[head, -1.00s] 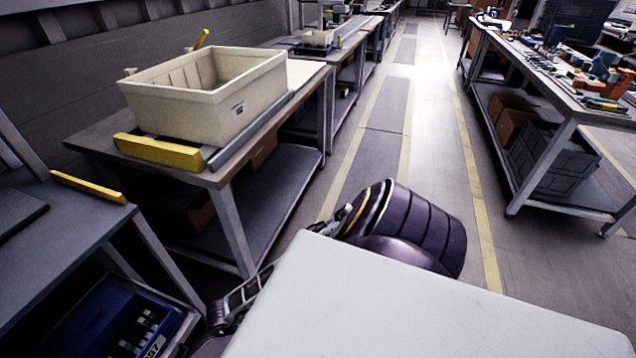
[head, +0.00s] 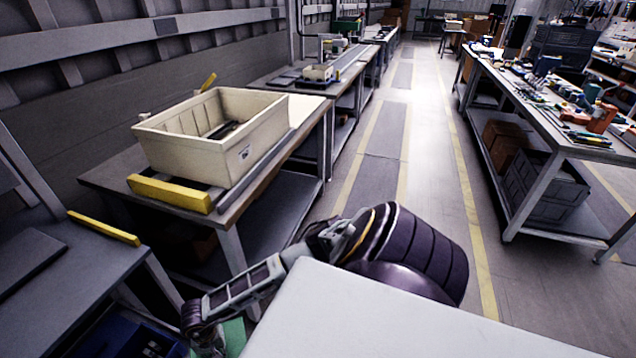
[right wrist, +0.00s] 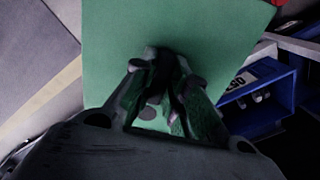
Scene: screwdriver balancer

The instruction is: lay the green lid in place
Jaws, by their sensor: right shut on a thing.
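The green lid (right wrist: 200,30) is a flat green sheet filling the top middle of the right wrist view. My right gripper (right wrist: 168,65) is shut on it, with its dark fingers over the sheet. In the head view a small green piece of the lid (head: 234,336) shows at the bottom, beside the end of my right arm. My right gripper (head: 206,346) is mostly cut off there by the lower edge. Most of the lid is hidden by the frame edge and the white panel. My left gripper is not in view.
An open cream crate (head: 247,155) stands on a left bench behind a yellow block (head: 168,193); something dark lies inside. A nearer bench carries a yellow strip (head: 103,228). A blue bin (right wrist: 262,88) lies below right of the lid. The aisle floor is clear.

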